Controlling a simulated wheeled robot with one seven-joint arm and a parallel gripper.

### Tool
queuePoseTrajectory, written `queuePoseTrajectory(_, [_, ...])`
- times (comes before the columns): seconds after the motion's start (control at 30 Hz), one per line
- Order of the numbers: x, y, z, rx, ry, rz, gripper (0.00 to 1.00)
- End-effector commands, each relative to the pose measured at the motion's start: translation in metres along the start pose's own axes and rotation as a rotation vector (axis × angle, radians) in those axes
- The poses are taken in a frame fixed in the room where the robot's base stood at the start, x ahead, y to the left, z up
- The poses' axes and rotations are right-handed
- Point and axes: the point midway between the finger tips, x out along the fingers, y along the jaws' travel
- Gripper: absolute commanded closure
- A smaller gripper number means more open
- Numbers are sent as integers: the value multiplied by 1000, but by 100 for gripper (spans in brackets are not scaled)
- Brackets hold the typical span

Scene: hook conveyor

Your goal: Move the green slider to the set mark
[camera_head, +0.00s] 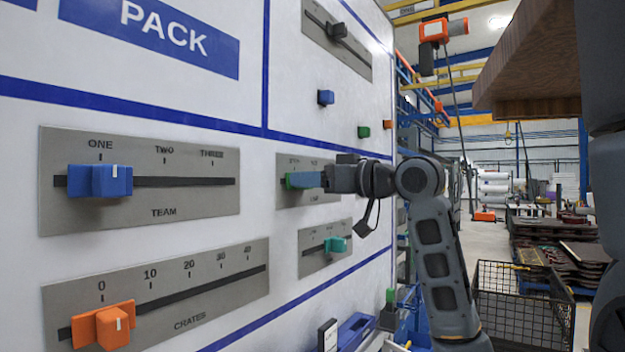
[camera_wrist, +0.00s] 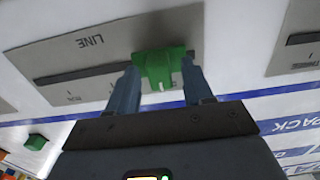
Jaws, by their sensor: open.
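The green slider (camera_wrist: 158,66) sits at one end of the dark slot in the grey LINE plate (camera_wrist: 60,62), which appears upside down in the wrist view. In the head view the slider (camera_head: 289,181) is at the left end of the slot, partly hidden by my fingers. My gripper (camera_wrist: 161,72) is open, with one blue-grey finger on each side of the slider; I cannot tell whether they touch it. My gripper also shows in the head view (camera_head: 308,180). The small labels on the plate are too blurred to read surely.
A teal slider (camera_head: 336,244) is on the plate just below. A blue slider (camera_head: 99,180) on TEAM and an orange slider (camera_head: 103,325) on CRATES stick out at left. Small blue (camera_head: 326,97) and green (camera_head: 363,132) knobs are above. A wire basket (camera_head: 522,305) stands right.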

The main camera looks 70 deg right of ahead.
Motion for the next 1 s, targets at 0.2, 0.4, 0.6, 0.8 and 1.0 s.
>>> queuePoseTrajectory(0.2, [0, 0, 0, 0, 0, 0, 58])
queuePoseTrajectory(0.4, [0, 0, 0, 0, 0, 0, 77])
queuePoseTrajectory(0.6, [0, 0, 0, 0, 0, -1, 96])
queuePoseTrajectory(0.8, [0, 0, 0, 0, 0, -1, 100])
queuePoseTrajectory(1.0, [0, 0, 0, 0, -1, -1, 100])
